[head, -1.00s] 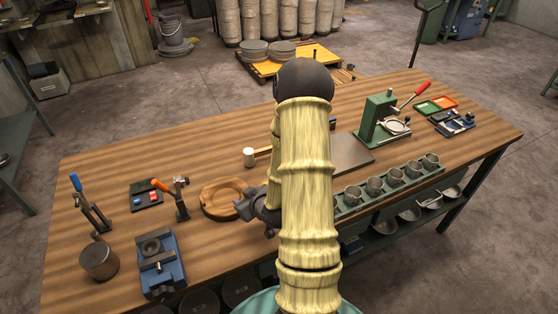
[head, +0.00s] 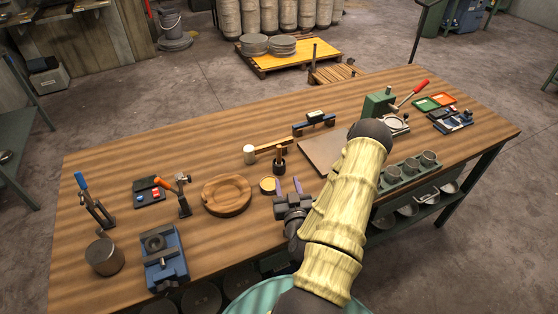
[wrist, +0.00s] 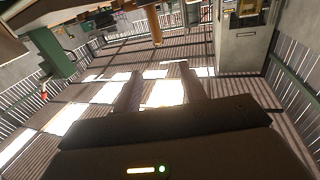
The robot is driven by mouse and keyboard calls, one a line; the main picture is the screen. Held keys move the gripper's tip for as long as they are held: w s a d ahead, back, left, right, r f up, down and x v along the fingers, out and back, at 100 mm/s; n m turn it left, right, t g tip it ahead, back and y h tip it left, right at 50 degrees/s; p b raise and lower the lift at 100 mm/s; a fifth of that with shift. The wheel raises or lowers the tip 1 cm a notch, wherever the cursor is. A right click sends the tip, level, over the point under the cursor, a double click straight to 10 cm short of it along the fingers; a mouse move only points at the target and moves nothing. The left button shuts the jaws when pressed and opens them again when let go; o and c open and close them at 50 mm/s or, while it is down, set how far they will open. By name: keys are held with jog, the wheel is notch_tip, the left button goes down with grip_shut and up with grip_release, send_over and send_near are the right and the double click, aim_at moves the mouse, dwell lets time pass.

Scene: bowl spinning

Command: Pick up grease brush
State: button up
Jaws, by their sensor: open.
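The likely grease brush (head: 280,158) stands upright near the middle of the bench, a short wooden handle rising from a dark base or holder. I cannot tell where brush and holder meet. A small round tin with tan contents (head: 268,185) sits just in front of it. My gripper (head: 289,185) is open and empty, its two fingers pointing toward the brush from the near side, short of it. In the wrist view, the gripper (wrist: 162,82) shows both fingers apart with nothing between them. A brown cylinder (wrist: 154,28), perhaps the brush handle, appears beyond them near the top edge.
A white-headed mallet (head: 249,154) lies just left of and behind the brush.

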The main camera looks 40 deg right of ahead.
aim_at(280, 149)
jog(key=x, duration=1.1)
jog(key=shift+w+d, duration=0.1)
jog(key=shift+w, duration=0.2)
jog(key=shift+w+d, duration=0.1)
jog(key=shift+w, duration=0.15)
jog(key=shift+w+d+p, duration=0.3)
jog(key=shift+w+d, duration=0.05)
jog(key=shift+w, duration=0.1)
jog(key=p+x, duration=0.1)
jog(key=x, duration=0.2)
jog(key=shift+d+p, duration=0.2)
jog(key=shift+p, duration=0.15)
jog(key=shift+w+d, duration=0.2)
jog(key=shift+w, duration=0.2)
